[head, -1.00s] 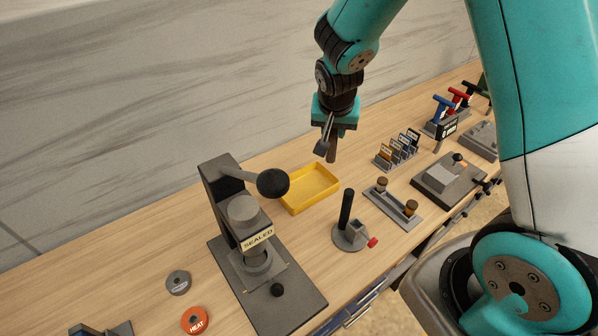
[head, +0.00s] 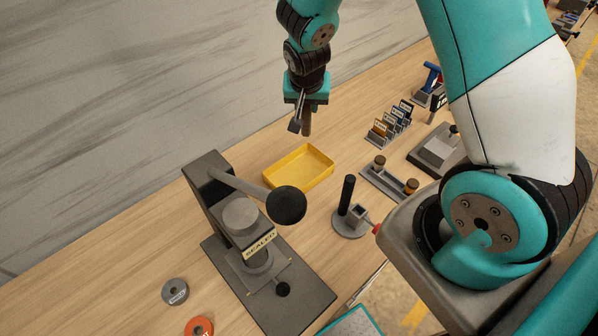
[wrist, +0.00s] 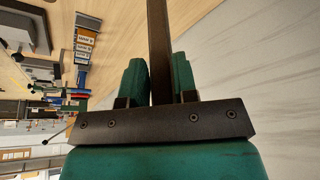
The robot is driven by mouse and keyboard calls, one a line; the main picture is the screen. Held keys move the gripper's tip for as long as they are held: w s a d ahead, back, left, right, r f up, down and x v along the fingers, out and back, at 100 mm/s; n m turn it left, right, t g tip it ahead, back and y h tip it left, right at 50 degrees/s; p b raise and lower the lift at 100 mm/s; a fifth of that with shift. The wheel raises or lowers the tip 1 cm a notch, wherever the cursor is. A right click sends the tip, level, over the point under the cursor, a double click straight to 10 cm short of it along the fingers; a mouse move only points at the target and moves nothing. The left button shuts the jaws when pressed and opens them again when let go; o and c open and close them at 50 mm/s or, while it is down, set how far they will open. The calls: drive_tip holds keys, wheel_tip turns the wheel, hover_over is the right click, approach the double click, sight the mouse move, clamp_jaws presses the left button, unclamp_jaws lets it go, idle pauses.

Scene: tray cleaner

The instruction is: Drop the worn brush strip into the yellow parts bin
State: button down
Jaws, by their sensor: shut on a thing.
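My gripper (head: 302,122) hangs above the bench, behind the yellow parts bin in the head view. It is shut on a dark brown strip, the worn brush strip (head: 308,122), whose lower end points down. In the wrist view the strip (wrist: 158,50) runs up between the two green fingers (wrist: 160,85). The yellow parts bin (head: 318,152) is a shallow open tray on the wooden bench and looks empty. The strip is above the bench and apart from the bin.
A dark press with a ball-ended lever (head: 286,204) stands left of the bin. A black post on a round base (head: 347,195) stands to its front right. Several cards in a rack (head: 389,125) and a two-knob holder (head: 390,178) lie further right.

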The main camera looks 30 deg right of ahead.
wheel_tip(320, 180, down, 10)
drive_tip(key=b, duration=0.3)
drive_tip(key=shift+r, duration=0.2)
wheel_tip(320, 180, down, 6)
drive_tip(key=b, duration=0.3)
drive_tip(key=shift+r, duration=0.15)
drive_tip(key=c, duration=0.8)
unclamp_jaws()
drive_tip(key=b, duration=0.5)
approach(306, 135)
drive_tip(key=s+a+r, duration=0.2)
drive_tip(key=shift+s+a+r, duration=0.1)
drive_tip(key=shift+s, duration=0.3)
